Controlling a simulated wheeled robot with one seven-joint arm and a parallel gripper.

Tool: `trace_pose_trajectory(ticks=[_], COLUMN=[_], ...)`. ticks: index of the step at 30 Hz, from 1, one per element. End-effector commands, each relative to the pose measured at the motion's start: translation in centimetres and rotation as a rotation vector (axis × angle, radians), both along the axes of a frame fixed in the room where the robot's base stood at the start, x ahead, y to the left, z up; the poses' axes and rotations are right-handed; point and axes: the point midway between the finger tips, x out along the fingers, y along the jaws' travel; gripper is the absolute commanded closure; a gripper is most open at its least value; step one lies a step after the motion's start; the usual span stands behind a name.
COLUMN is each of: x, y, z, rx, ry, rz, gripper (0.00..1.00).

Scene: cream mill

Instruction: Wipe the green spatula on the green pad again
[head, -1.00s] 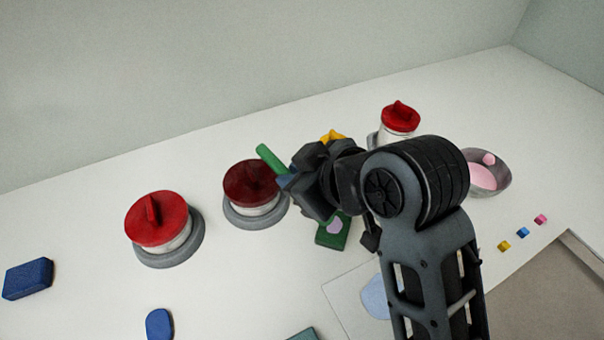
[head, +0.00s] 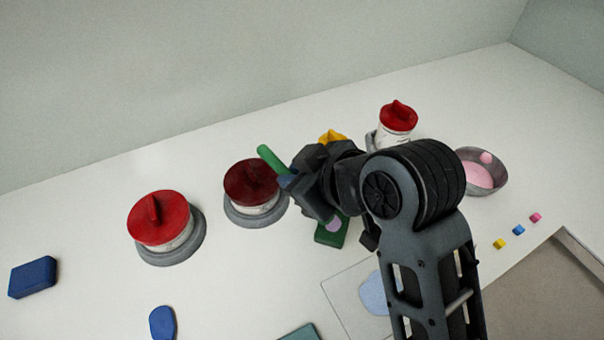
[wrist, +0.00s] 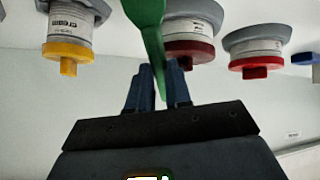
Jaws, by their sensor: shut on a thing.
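My gripper (head: 289,184) is shut on the green spatula (head: 271,158), and one end of the spatula sticks out up and left of the jaws in the head view. In the wrist view, the spatula (wrist: 147,14) runs from the top edge down between the two fingers (wrist: 158,90). A dark green pad (head: 327,241) with a pale lilac patch lies on the table, just below and right of my gripper in the head view. My arm hides part of it. I cannot tell whether the spatula touches the pad.
A dark red-lidded jar (head: 250,181) stands just left of my gripper, with a bright red-lidded jar (head: 158,220) further left. A yellow lid (head: 331,136) shows behind my wrist. Another red-lidded jar (head: 398,116) and a bowl of pink stuff (head: 504,184) stand right.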

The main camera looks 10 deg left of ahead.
Motion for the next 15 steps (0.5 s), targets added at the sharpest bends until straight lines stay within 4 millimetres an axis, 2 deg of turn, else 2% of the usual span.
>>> trace_pose_trajectory(ticks=[5, 15], x=[0.1, -0.5], y=[0.1, -1.0], z=[0.0, 0.0], rx=[0.001, 0.0], ry=[-0.001, -0.001], rz=[-0.001, -0.001], gripper=[1.0, 1.0])
